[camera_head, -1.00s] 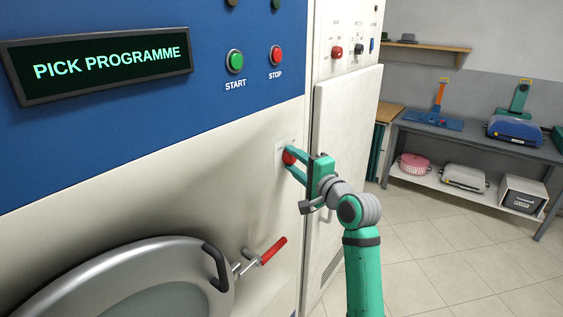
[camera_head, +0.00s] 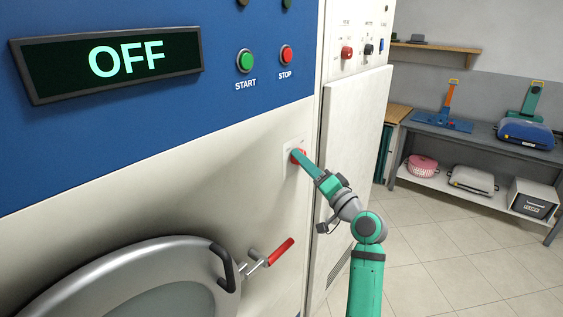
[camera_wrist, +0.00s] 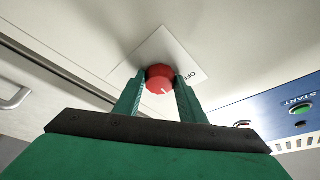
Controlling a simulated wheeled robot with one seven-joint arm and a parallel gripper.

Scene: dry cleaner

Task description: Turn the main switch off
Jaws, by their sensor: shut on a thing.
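The main switch is a round red knob (camera_head: 298,156) on a pale plate on the machine's front panel, below the stop button. In the wrist view the red knob (camera_wrist: 159,78) sits between my two green fingers, with a white mark on its face and an "OFF" label on the plate (camera_wrist: 190,62) beside it. My gripper (camera_head: 303,159) is shut on the knob; it also shows in the wrist view (camera_wrist: 160,92). The display (camera_head: 125,60) above reads "OFF".
A green start button (camera_head: 246,61) and a red stop button (camera_head: 286,55) are above. A round door (camera_head: 130,280) with a red-handled lever (camera_head: 280,251) is below left. A tall pale cabinet (camera_head: 350,160) stands close right. A shelf bench (camera_head: 480,144) is at the far right; the floor there is clear.

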